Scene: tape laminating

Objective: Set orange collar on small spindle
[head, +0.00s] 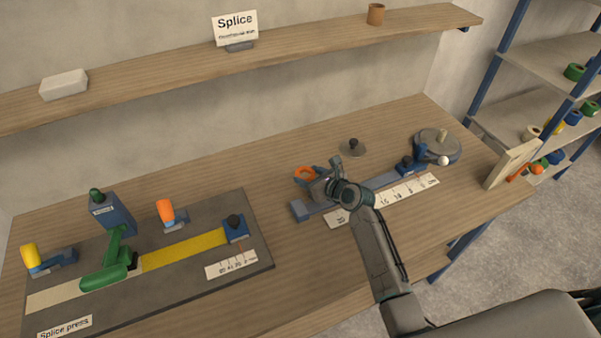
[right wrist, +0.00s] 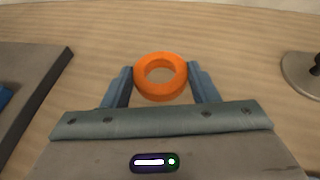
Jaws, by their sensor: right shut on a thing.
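The orange collar (head: 305,172) is a thick ring held between the blue fingers of my right gripper (head: 310,178), left of the small spindle in the head view. In the right wrist view the collar (right wrist: 160,77) sits between the two fingertips (right wrist: 161,84), its hole facing up and empty. The small spindle (head: 352,147) is a grey disc with a short dark post, standing on the table with nothing around the post. Its disc also shows at the right edge of the right wrist view (right wrist: 297,73). My left gripper is not in view.
A blue rail (head: 383,180) with a scale strip (head: 407,189) lies beneath my right arm. A larger grey turntable (head: 452,154) stands at its far right end. The splice press board (head: 255,258) fills the left. Bare table lies behind the collar.

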